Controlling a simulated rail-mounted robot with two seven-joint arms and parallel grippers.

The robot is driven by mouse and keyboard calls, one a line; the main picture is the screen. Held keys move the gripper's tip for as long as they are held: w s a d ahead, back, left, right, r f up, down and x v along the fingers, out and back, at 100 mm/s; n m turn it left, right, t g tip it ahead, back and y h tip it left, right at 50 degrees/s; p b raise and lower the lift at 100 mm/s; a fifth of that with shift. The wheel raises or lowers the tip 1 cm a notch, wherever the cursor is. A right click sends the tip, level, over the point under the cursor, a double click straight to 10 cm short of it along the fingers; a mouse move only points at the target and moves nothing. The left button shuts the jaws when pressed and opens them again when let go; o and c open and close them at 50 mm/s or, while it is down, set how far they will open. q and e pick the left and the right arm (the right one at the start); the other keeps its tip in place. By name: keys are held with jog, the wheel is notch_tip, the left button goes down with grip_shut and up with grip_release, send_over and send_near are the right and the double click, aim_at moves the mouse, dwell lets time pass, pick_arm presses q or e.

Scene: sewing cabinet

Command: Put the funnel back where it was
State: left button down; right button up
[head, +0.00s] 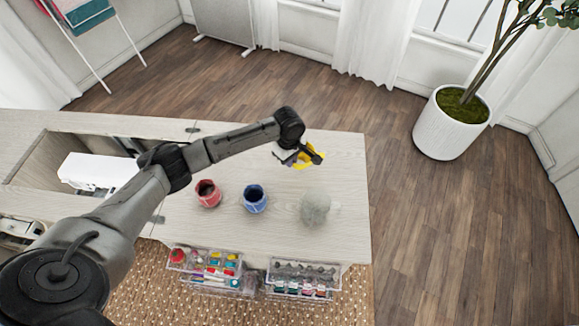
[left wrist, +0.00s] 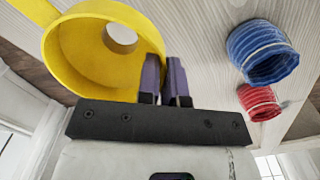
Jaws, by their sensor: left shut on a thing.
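The yellow funnel (head: 316,154) is at the far right part of the pale wooden cabinet top (head: 345,180) in the head view. In the left wrist view the funnel (left wrist: 85,45) shows its wide mouth and round spout hole. My left gripper (head: 303,159) is shut on the funnel's rim; its purple fingertips (left wrist: 164,75) are close together at the rim's edge. The funnel seems held over the cabinet top, but I cannot tell the exact height. My right gripper is not in view.
A red ribbed jar (head: 207,194), a blue ribbed jar (head: 254,199) and a greyish clear jar (head: 316,209) stand in a row nearer me. Clear racks (head: 303,277) of small sewing items hang at the front edge. A white sewing machine (head: 98,172) sits left in the opening.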

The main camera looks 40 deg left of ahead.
pick_arm(q)
jog(key=shift+f+b, duration=0.65)
jog(key=shift+f, duration=1.35)
jog(key=shift+f, duration=0.15)
jog(key=c, duration=1.3)
grip_release()
jog(key=shift+o, duration=0.2)
notch_tip(320, 180, up, 12)
jog(key=p, duration=0.2)
jog(key=shift+a+p, duration=0.1)
jog(key=shift+p, duration=0.3)
